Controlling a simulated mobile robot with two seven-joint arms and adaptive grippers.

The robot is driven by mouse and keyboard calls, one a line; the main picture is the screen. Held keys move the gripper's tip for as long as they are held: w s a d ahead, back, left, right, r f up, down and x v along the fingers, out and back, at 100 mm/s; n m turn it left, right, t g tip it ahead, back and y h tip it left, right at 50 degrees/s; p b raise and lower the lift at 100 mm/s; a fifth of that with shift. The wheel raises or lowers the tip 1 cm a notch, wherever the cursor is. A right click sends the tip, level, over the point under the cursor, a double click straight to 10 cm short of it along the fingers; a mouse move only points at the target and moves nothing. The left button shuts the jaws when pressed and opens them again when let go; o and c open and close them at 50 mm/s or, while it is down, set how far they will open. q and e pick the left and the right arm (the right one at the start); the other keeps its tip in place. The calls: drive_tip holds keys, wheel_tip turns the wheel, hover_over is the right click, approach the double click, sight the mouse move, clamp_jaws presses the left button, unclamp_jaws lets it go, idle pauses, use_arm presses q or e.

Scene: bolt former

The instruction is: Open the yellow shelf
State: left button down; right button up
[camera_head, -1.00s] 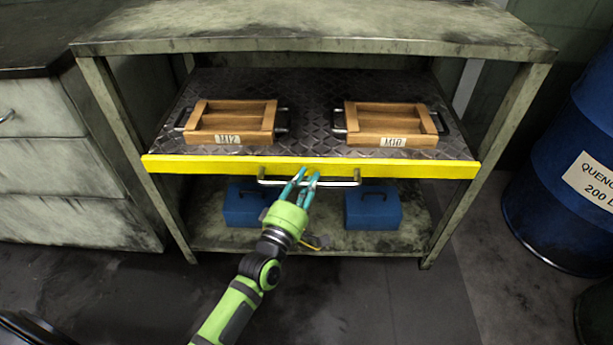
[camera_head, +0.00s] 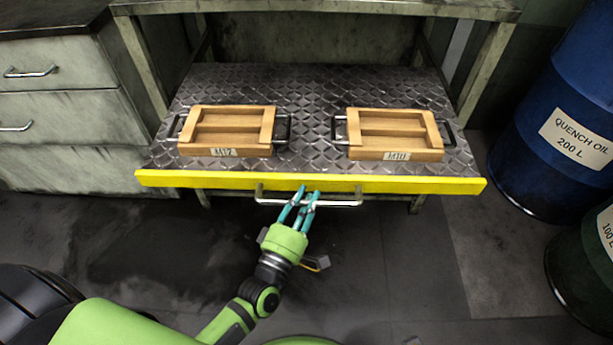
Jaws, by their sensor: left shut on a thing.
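The yellow shelf front (camera_head: 400,185) runs across the middle of the view. Its dark diamond-plate deck (camera_head: 310,110) is pulled well out from under the bench. A metal bar handle (camera_head: 340,202) is fixed to the yellow front. My left gripper (camera_head: 304,198) has its teal fingers shut on the handle near its middle. My right gripper does not show.
Two wooden trays stand on the deck, a left one (camera_head: 205,150) and a right one (camera_head: 375,153), both with metal side handles. Drawers (camera_head: 60,115) stand at left. A blue drum (camera_head: 545,165) and a green drum (camera_head: 572,265) stand at right. The floor in front is clear.

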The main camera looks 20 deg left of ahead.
use_arm(q)
drive_tip(key=shift+s+d+p, duration=0.15)
drive_tip(key=shift+s+d, duration=0.05)
drive_tip(key=shift+s, duration=0.55)
drive_tip(key=shift+s+d+p, duration=0.15)
drive_tip(key=shift+s+d, duration=0.1)
drive_tip(key=shift+s, duration=0.55)
drive_tip(key=shift+s+d+p, duration=0.15)
drive_tip(key=shift+s+d, duration=0.05)
drive_tip(key=shift+s, duration=0.55)
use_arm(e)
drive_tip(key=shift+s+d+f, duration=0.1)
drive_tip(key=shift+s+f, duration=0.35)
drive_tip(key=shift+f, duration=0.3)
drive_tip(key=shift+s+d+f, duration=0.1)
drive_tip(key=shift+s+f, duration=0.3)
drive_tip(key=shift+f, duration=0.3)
use_arm(q)
drive_tip(key=c, duration=1)
unclamp_jaws()
drive_tip(key=shift+c, duration=0.2)
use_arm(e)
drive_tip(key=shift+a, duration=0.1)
use_arm(q)
drive_tip(key=v, duration=1.2)
drive_tip(key=shift+f, duration=0.1)
